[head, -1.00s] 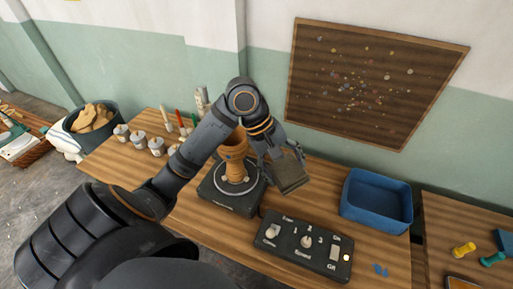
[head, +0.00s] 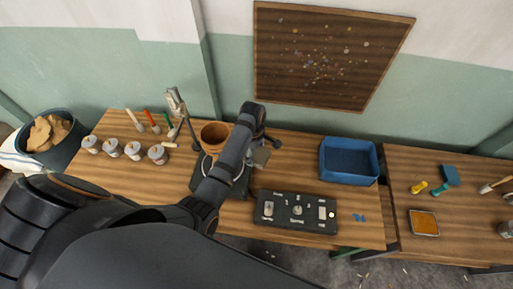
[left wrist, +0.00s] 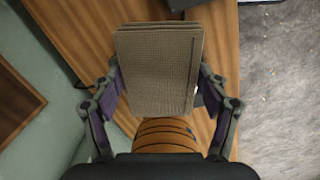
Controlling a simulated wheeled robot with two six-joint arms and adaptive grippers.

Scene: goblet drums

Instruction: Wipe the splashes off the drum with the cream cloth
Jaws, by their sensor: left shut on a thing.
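The orange-brown goblet drum (head: 213,134) stands upright on a dark turntable base (head: 205,186), partly hidden behind my left arm. In the left wrist view the drum (left wrist: 165,140) shows dark rings and a small blue mark near its right side. My left gripper (head: 259,153) is to the right of the drum, shut on the folded cloth (head: 262,157). The cloth (left wrist: 158,70) looks grey-tan and fills the space between the fingers in the left wrist view. Whether it touches the drum I cannot tell. My right gripper is not in view.
A blue bin (head: 349,178) stands to the right. Several paint pots (head: 133,151) and brushes are at the left. A grey upright stand (head: 178,103) rises behind the base. A blue spot (head: 359,217) marks the table.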

